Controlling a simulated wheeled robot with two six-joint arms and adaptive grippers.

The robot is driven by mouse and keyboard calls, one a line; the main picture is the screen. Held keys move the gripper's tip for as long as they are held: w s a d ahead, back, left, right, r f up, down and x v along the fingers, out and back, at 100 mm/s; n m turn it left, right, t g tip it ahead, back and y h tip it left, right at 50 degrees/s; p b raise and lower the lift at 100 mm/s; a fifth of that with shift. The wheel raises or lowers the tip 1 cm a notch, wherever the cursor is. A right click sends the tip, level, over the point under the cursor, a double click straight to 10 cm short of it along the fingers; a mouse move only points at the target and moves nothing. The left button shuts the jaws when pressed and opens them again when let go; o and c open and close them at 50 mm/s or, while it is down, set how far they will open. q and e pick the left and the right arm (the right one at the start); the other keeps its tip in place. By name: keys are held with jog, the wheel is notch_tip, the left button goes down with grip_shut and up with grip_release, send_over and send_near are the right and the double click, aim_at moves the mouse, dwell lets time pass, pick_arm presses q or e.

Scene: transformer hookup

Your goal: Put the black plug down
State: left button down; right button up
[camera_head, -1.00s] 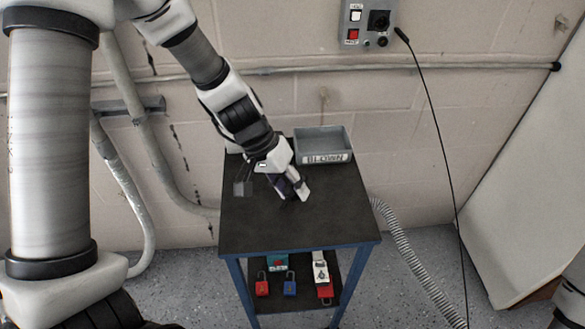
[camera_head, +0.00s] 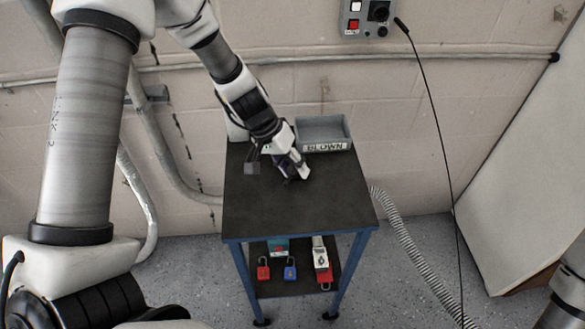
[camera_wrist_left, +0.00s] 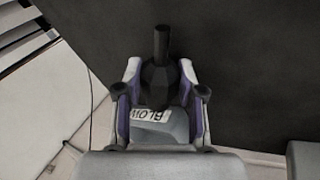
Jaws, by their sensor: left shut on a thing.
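My left gripper (camera_head: 297,172) reaches down over the black top of the cart (camera_head: 265,215), towards its back right part. In the left wrist view its purple-lined fingers are shut on a black plug (camera_wrist_left: 157,78), with the plug's narrow stem pointing to the top of the picture. In the head view the plug is mostly hidden by the fingers. I cannot tell whether it touches the cart top. My right gripper is not in view.
A grey labelled bin (camera_head: 322,133) stands at the cart's back right, close to my left gripper. The front of the cart top is clear. Padlocks (camera_head: 289,272) lie on the lower shelf. A black cable (camera_head: 440,130) hangs beside the wall panel (camera_head: 366,18).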

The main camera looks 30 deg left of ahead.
pick_arm(q)
jog(key=shift+s+f+b, duration=0.35)
jog(key=shift+s+f, duration=0.15)
jog(key=shift+f, duration=0.35)
jog(key=c, duration=0.9)
grip_release()
jog(key=shift+o, duration=1)
jog(key=shift+w+f, duration=0.15)
jog(key=shift+w, duration=0.15)
jog(key=shift+w+f, duration=0.1)
jog(key=shift+w, duration=0.15)
jog(key=shift+s+d+r, duration=0.1)
jog(key=shift+s+r, duration=0.05)
jog(key=shift+r, duration=0.2)
jog(key=shift+r, duration=0.1)
